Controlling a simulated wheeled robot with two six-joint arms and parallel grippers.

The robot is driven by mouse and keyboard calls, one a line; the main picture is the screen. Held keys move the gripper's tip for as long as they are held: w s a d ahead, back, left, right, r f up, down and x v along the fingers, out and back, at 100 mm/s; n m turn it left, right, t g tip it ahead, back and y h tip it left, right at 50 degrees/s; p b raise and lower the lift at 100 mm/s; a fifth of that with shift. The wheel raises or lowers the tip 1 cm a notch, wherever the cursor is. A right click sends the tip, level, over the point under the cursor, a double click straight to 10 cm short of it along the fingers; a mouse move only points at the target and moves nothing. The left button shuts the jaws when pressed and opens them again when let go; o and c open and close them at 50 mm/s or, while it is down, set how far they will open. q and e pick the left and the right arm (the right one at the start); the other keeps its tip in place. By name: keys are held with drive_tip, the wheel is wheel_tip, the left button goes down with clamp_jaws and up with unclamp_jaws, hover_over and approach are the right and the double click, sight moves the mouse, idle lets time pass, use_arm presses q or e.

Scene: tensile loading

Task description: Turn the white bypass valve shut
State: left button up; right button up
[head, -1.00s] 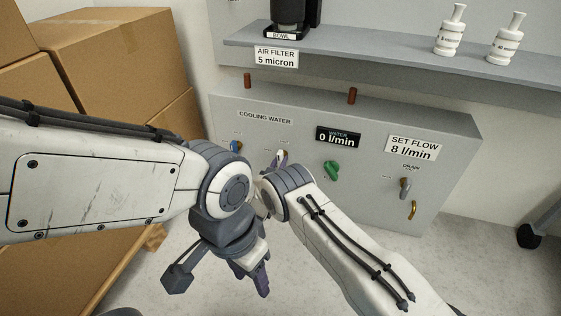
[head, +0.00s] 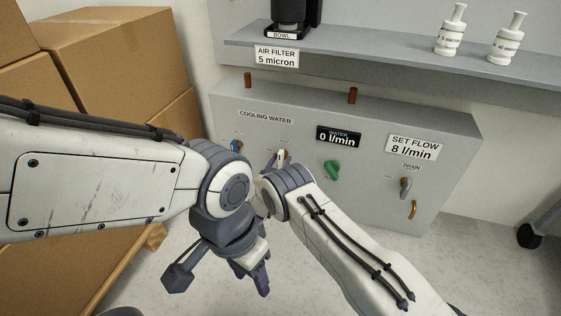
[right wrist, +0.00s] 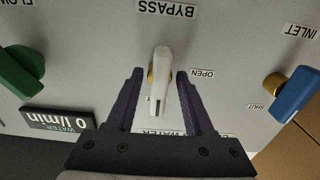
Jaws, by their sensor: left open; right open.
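The white bypass valve handle (right wrist: 161,75) sits on a brass stem under the BYPASS label in the right wrist view, which shows the panel upside down. Its long end points down in that picture, with an OPEN label to its right. My right gripper (right wrist: 159,84) is open, one dark purple finger on each side of the handle, with visible gaps. In the head view the white handle (head: 281,156) is small and partly hidden by my right gripper. My left gripper (head: 257,280) hangs low in front of the cabinet, open and away from the valve.
A blue inlet valve (right wrist: 296,94) and a green valve (right wrist: 20,72) flank the white one. The grey cabinet (head: 440,140) also carries a drain valve (head: 405,187). Cardboard boxes (head: 110,60) stand at the left. A shelf (head: 380,55) with white bottles overhangs the cabinet.

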drive_tip(key=shift+s+a+r+p, duration=0.1)
drive_tip(key=shift+s+a+p, duration=0.1)
drive_tip(key=shift+s+p, duration=0.15)
drive_tip(key=p+v, duration=0.4)
drive_tip(key=v, duration=0.5)
drive_tip(key=shift+s+p, duration=0.3)
drive_tip(key=shift+s, duration=0.05)
drive_tip(key=shift+w, duration=0.1)
